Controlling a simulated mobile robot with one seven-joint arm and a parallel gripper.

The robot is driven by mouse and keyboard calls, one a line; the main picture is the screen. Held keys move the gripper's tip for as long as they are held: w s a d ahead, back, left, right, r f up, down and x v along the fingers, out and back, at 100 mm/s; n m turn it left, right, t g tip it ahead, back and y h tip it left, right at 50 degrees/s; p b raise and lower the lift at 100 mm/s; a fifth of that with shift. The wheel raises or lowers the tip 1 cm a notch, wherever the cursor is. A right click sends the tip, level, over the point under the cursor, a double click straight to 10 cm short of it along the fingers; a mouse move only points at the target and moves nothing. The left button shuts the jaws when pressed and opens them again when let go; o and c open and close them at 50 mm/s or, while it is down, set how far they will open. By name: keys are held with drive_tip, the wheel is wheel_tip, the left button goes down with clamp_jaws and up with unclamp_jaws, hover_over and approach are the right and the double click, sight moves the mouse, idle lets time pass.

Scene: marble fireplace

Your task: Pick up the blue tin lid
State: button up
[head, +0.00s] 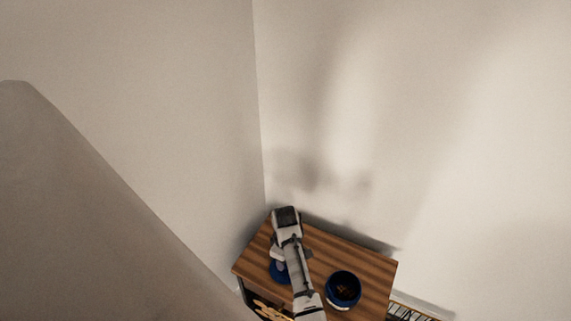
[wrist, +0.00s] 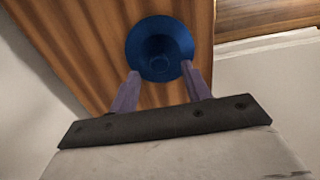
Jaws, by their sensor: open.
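The blue tin lid (wrist: 160,36) is a round blue disc with a raised ring in its middle. It lies on the striped wooden table top (wrist: 65,30). In the head view the lid (head: 275,276) shows beside my arm, partly hidden by it. My gripper (wrist: 160,71) is open, with its two purple fingers spread at the near edge of the lid, one to each side. Nothing is held between them. I cannot tell whether the fingertips touch the lid. In the head view my gripper (head: 281,266) is over the lid.
A round blue tin (head: 343,304) with dark brown contents stands on the table to the right of my arm. The table sits in a corner between pale walls (head: 400,130). Yellowish objects (head: 270,311) show below its front edge. A striped black-and-white item (head: 410,312) is at right.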

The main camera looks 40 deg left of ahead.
drive_tip(key=shift+d+f, duration=0.1)
drive_tip(key=shift+f, duration=1.35)
clamp_jaws()
